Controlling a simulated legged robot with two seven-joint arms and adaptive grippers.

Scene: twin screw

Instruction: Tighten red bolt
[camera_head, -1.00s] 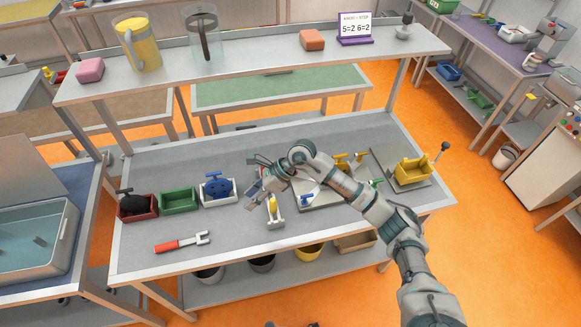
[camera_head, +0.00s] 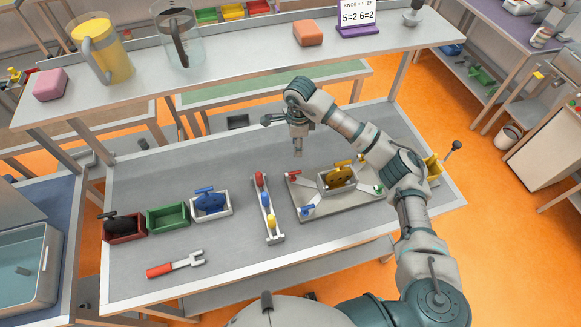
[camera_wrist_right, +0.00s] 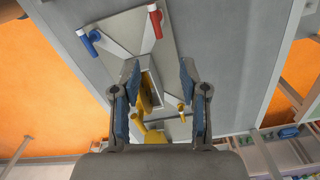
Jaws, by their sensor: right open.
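A grey tray (camera_head: 330,207) on the workbench carries small T-handled bolts at its corners. The red bolt (camera_head: 294,175) is at its back left corner and also shows near the top of the right wrist view (camera_wrist_right: 155,20). A blue bolt (camera_head: 307,209) is at the front left corner, with a green bolt (camera_head: 378,190) at the right. My right gripper (camera_head: 298,152) points down above the bench, behind and near the red bolt. In the right wrist view its padded fingers (camera_wrist_right: 159,72) are spread and empty. My left gripper is out of view.
A yellow part in a grey box (camera_head: 338,178) sits on the tray. A narrow rack (camera_head: 277,236) with red, blue and yellow knobs stands left of it. Red, green (camera_head: 168,218) and white bins and a red-handled wrench (camera_head: 175,264) lie further left. A shelf (camera_head: 250,64) crosses behind.

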